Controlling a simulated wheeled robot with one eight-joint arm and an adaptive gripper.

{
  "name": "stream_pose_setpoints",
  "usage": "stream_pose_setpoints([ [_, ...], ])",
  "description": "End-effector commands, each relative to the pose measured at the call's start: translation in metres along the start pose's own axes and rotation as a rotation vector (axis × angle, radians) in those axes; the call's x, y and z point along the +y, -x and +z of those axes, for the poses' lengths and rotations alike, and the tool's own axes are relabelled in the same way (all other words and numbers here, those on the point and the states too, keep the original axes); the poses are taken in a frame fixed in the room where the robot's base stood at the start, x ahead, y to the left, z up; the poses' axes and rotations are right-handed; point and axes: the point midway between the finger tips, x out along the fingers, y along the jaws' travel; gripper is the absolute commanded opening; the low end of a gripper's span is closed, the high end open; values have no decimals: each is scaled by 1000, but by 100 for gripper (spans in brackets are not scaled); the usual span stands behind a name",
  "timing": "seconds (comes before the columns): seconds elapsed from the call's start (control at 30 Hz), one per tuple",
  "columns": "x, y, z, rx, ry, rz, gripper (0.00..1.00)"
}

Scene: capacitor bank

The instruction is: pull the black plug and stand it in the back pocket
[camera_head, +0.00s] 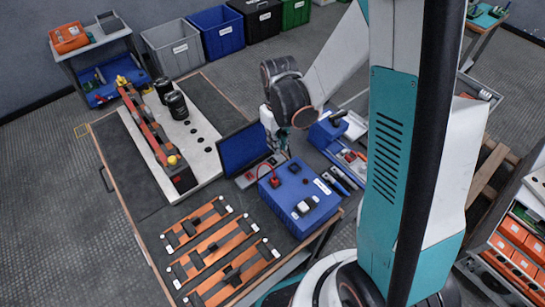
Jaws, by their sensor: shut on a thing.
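My gripper (281,152) hangs behind the back edge of the blue box (325,208), beside the blue screen panel. It is small and dark in this view. It is shut on a dark thing that I take for the black plug; fingers and plug blend together, so its outline and tilt cannot be told. On the box top a red plug (275,181) stands at the left, with a dark square socket (295,168) near the back edge and a black-and-white part (306,206) in front. I cannot make out which opening is the back pocket.
The blue screen panel (243,150) stands left of my gripper. A white board (205,165) carries black cylinders (177,105) and a long busbar. Copper strips (215,250) lie at the front. A blue tray (350,158) with tools lies right, beside a small blue block (325,132).

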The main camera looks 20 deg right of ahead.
Motion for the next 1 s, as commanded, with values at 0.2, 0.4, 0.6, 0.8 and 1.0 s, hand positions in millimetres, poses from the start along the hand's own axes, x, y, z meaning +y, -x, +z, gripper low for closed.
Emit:
stream_pose_setpoints([
  [0.2,2,0,12,0,-1,0,0],
  [0.4,3,0,23,0,-1,0,0],
  [0.6,4,0,34,0,-1,0,0],
  [0.8,5,0,45,0,-1,0,0],
  [1.0,6,0,56,0,-1,0,0],
])
